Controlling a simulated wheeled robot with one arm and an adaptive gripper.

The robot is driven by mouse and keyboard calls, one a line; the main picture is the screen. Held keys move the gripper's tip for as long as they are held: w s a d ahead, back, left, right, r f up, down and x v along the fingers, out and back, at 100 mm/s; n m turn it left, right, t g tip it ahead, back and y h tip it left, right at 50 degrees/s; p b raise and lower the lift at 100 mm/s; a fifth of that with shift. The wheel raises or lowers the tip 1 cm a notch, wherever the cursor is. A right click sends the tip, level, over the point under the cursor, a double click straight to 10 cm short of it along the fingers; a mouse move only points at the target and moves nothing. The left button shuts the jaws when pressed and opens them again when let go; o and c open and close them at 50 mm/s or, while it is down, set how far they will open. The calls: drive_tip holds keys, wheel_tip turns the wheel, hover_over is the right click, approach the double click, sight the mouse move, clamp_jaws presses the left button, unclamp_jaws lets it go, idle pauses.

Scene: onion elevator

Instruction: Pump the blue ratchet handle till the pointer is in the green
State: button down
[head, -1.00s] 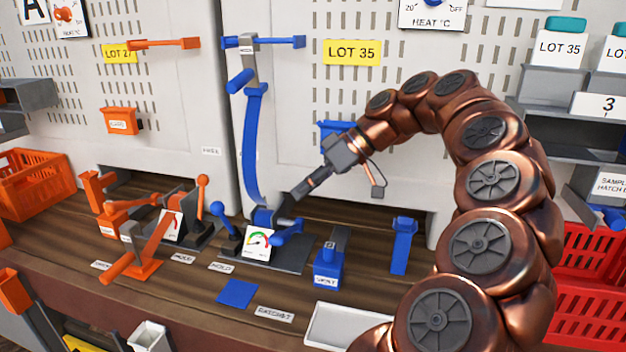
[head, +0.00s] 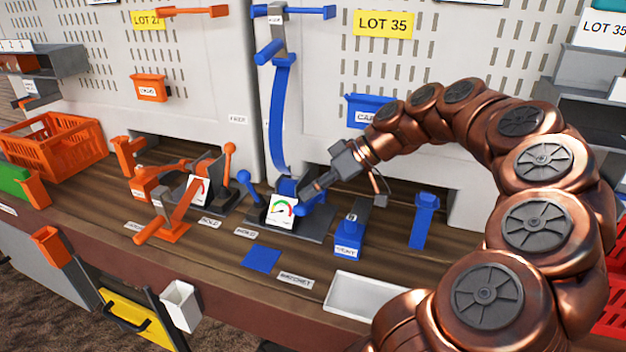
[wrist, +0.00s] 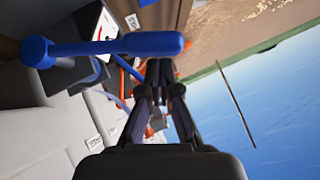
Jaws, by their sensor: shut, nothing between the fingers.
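The blue ratchet handle (head: 304,208) juts out at the right of a white dial card (head: 282,211) on the dark blue-trimmed unit. The dial has a coloured arc with green and red; its pointer is too small to read. My gripper (head: 305,196) is shut and empty, its fingertips just above and partly over the handle in the head view. In the wrist view the handle (wrist: 120,46) is a thick blue bar across the upper left, and my closed fingers (wrist: 160,68) point past its rounded end. I cannot tell whether they touch it.
A blue ball-tipped lever (head: 243,178) stands left of the dial. A blue vent block (head: 348,245) and a blue post (head: 424,222) stand to the right. A white tray (head: 366,296) lies in front. A similar orange unit (head: 180,205) is further left.

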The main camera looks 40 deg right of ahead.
sight(310, 208)
drive_tip(key=shift+f, duration=0.2)
idle(0.3)
drive_tip(key=shift+s+a+f+b, duration=0.15)
drive_tip(key=shift+f+b, duration=0.2)
drive_tip(key=shift+b, duration=0.45)
drive_tip(key=b, duration=0.2)
drive_tip(key=a+f+h+b, duration=0.1)
drive_tip(key=b, duration=0.1)
drive_tip(key=f+n+b, duration=0.1)
drive_tip(key=b, duration=0.1)
drive_tip(key=shift+s+a+f+t+h+b, duration=0.2)
drive_tip(key=shift+s+t+h+b, duration=0.1)
drive_tip(key=shift+t+b, duration=0.1)
drive_tip(key=b, duration=0.2)
drive_tip(key=f+h+b, duration=0.1)
drive_tip(key=b, duration=0.1)
drive_tip(key=f+n+t+b, duration=0.1)
drive_tip(key=b, duration=0.1)
drive_tip(key=shift+s+a+h, duration=0.25)
drive_tip(key=shift+a+h, duration=0.05)
drive_tip(key=shift+a, duration=0.05)
drive_tip(key=shift+f, duration=0.2)
drive_tip(key=shift+r, duration=0.1)
